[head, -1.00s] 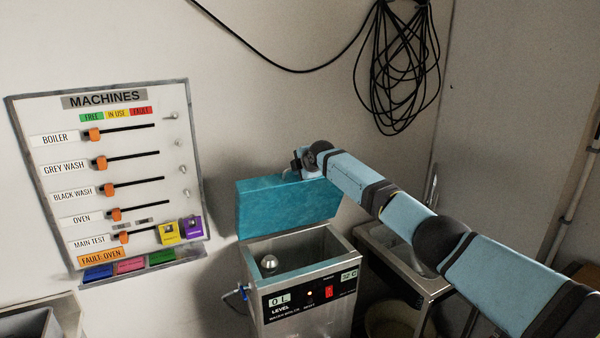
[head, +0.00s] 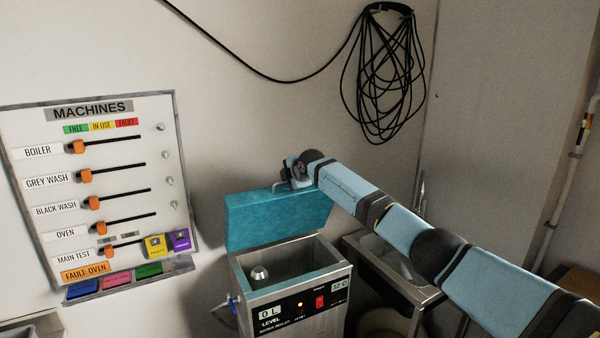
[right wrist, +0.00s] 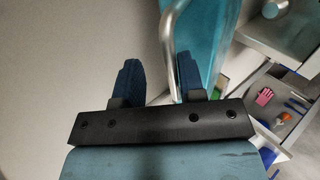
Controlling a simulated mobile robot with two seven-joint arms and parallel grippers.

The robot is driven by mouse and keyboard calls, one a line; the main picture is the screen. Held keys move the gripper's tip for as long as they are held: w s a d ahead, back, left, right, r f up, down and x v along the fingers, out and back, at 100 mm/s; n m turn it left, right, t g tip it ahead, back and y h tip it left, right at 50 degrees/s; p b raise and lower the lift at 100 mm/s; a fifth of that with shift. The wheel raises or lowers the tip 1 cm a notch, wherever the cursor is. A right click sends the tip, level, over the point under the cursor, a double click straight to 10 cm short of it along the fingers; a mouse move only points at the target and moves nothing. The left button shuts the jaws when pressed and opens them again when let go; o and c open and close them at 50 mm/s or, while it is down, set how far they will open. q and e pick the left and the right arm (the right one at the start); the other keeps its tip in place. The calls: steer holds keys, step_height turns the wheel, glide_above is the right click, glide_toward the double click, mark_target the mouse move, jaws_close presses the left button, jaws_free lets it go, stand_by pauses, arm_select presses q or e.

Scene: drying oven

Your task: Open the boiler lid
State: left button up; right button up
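The boiler (head: 300,310) is a steel box at lower centre in the head view. Its teal lid (head: 275,217) stands raised at the back edge, and the open tub with a round metal float (head: 259,273) shows. The lid's metal handle (head: 281,186) is at its top edge. My right gripper (head: 291,169) is just above this edge, by the handle. In the right wrist view its two dark blue fingers (right wrist: 160,80) are apart. The handle (right wrist: 167,40) lies near the right-hand finger, not clamped; the lid (right wrist: 208,40) is beyond. My left gripper is not in view.
A machines board (head: 100,190) with orange sliders hangs on the wall at left. A steel sink (head: 395,270) stands right of the boiler, below my right arm. Black cable coils (head: 385,80) hang on the wall above. The wall space above the lid is clear.

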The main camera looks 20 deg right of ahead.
steer(key=a+b+v, duration=0.1)
steer(key=v, duration=1.1)
steer(key=shift+s+d+b, duration=0.25)
steer(key=shift+d+b, duration=0.15)
steer(key=shift+d, duration=0.05)
steer(key=shift+r, duration=0.15)
